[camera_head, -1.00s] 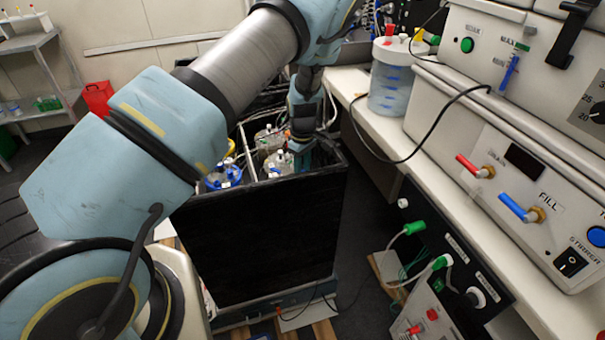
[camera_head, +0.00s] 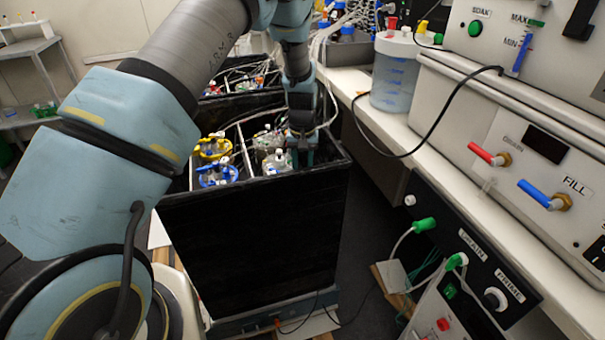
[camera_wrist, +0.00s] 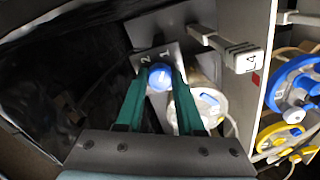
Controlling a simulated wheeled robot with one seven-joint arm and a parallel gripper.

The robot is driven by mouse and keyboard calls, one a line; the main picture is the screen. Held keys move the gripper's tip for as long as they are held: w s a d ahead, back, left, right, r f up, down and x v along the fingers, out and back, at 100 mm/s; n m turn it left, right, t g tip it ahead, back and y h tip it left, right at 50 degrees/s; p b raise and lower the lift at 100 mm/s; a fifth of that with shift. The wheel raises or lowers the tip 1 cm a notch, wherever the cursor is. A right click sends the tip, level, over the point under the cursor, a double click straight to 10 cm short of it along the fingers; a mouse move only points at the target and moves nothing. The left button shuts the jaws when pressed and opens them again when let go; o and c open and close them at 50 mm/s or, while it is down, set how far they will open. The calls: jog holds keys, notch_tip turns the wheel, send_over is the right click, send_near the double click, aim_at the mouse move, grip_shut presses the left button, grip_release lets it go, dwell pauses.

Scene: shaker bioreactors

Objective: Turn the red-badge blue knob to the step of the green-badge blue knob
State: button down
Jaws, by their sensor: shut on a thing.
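A blue knob (camera_wrist: 160,77) sits on a small grey plate (camera_wrist: 171,53) marked 1 and 2 in the wrist view. My gripper (camera_wrist: 160,80) has its green fingers on both sides of this knob and is shut on it. No badge shows clearly beside the held knob. A small red patch (camera_wrist: 256,78) shows beside a white block marked 4, right of the plate. In the head view my gripper (camera_head: 302,150) reaches down into the front right of a black-walled box, and its fingertips and the knob are hidden there. I cannot make out a green badge or a second such knob.
The black box (camera_head: 250,245) has a divider and holds vessels with blue (camera_head: 217,173) and yellow (camera_head: 212,146) tops. Tubes run close to my gripper. A bench with a red-and-blue-handled machine (camera_head: 520,150) stands on the right. A black cable (camera_head: 440,125) hangs over the bench.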

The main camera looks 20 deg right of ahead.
jog(key=m+b, duration=0.2)
jog(key=m, duration=0.3)
jog(key=shift+m, duration=0.3)
jog(key=m, duration=0.5)
jog(key=shift+b, duration=0.3)
jog(key=shift+m, duration=0.3)
jog(key=c, duration=0.5)
grip_release()
jog(key=shift+c, duration=0.2)
notch_tip(320, 180, up, 11)
jog(key=b, duration=0.2)
jog(key=shift+f, duration=0.1)
